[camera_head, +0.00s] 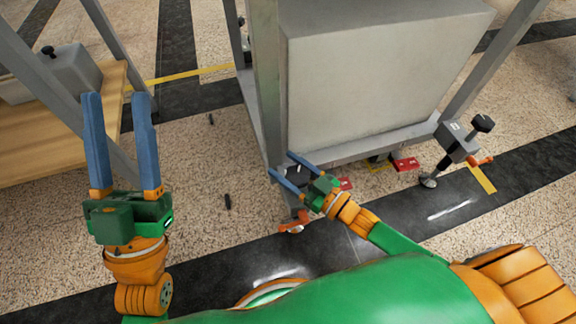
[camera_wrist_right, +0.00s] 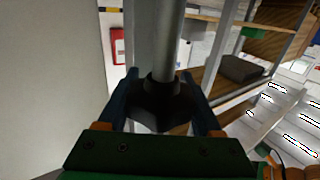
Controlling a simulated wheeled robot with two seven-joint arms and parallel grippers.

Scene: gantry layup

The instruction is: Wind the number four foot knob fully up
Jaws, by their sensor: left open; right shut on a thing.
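My right gripper (camera_head: 281,165) is at the near left corner of the grey gantry frame, its blue fingers around a dark knob (camera_head: 293,172). In the right wrist view the gripper (camera_wrist_right: 155,86) is shut on this black lobed knob (camera_wrist_right: 155,108), and a grey metal stem (camera_wrist_right: 168,40) rises from it. I cannot read a number there. A second foot knob (camera_head: 482,123), black, stands on a grey block at the frame's right corner, apart from both grippers. My left gripper (camera_head: 117,98) is open and empty over the floor at the left.
A large pale box (camera_head: 375,80) fills the frame above the right gripper. Red tags (camera_head: 405,163) lie under its lower edge. A wooden bench (camera_head: 50,140) with a grey case stands at the left. Small dark pieces (camera_head: 228,201) lie on the speckled floor.

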